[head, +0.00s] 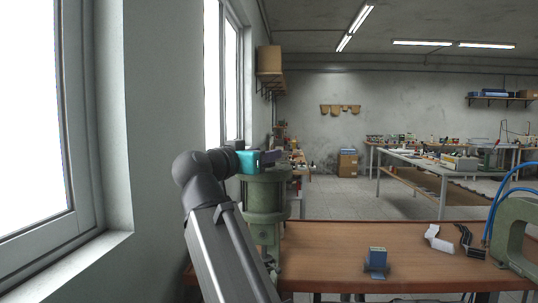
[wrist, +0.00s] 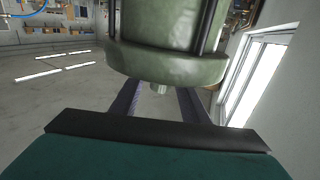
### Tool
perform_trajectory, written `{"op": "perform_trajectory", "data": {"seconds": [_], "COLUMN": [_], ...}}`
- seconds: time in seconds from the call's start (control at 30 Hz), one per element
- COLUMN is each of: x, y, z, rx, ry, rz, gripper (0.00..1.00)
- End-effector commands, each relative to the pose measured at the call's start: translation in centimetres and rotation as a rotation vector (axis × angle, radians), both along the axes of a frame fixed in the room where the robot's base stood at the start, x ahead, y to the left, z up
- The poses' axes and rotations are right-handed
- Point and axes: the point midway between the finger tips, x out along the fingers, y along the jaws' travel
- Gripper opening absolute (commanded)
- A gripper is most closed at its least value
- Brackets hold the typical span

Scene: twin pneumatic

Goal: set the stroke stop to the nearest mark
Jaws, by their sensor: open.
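A green pneumatic cylinder unit (head: 264,200) stands at the left end of the wooden bench in the head view. Its rounded green body fills the top of the wrist view (wrist: 165,62), which is turned upside down. In the head view my gripper (head: 270,157) is at the top of the green unit. I cannot make out the stroke stop's marks.
A second green frame (head: 514,228) with blue hoses stands at the bench's right end. A blue block (head: 377,257), a white part (head: 438,239) and a black part (head: 468,240) lie on the wooden bench (head: 330,250). A wall with windows is close on the left.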

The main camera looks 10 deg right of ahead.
Motion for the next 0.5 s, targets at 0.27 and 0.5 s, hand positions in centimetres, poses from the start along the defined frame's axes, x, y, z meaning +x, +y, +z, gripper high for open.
{"op": "perform_trajectory", "data": {"seconds": [0.27, 0.5], "x": [-2.9, -5.1], "y": [2.6, 4.6], "z": [-0.1, -0.1], "rx": [0.001, 0.001], "ry": [0.001, -0.001], "rz": [0.002, 0.001], "gripper": [0.41, 0.41]}}
